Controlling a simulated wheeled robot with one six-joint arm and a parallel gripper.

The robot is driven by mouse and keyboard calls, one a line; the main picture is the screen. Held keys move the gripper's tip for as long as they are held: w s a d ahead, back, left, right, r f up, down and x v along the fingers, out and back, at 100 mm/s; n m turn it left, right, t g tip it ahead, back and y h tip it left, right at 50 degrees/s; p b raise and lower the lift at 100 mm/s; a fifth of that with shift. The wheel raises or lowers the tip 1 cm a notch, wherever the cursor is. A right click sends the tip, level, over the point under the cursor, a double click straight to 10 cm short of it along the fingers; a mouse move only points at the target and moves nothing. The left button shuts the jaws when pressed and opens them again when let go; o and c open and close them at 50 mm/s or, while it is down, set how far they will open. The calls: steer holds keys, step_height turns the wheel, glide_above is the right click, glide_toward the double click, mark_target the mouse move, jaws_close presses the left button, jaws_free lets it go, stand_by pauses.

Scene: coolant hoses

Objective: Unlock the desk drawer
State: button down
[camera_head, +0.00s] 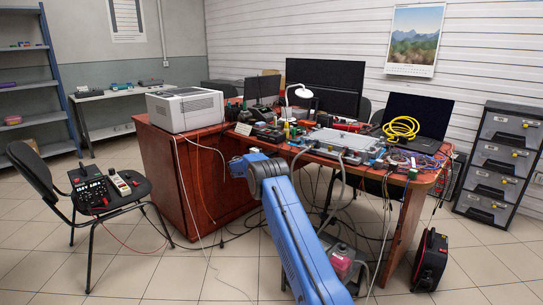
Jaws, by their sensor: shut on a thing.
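The desk (190,185) is reddish-brown wood, with a pedestal on the left and a long top running to the right. I cannot make out the drawer's front or its lock; my arm covers part of the pedestal. My blue arm rises from the bottom of the picture to the desk's front edge. My gripper (237,167) is at its far end, small and dark, close to the pedestal just below the desktop. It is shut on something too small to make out. I cannot tell whether it touches the desk.
A printer (185,108), a lamp (300,92), a laptop (418,115) and a yellow coiled hose (401,128) crowd the desktop. Cables hang beneath. A chair (105,190) holding instruments stands left, a drawer cabinet (500,165) right. Floor at front left is mostly clear.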

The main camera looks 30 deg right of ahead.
steer(key=shift+d+f, duration=0.1)
steer(key=c, duration=1.8)
jaws_free()
steer(key=shift+c, duration=0.2)
steer(key=v, duration=1.7)
steer(key=shift+a, duration=0.2)
steer(key=shift+s, duration=0.1)
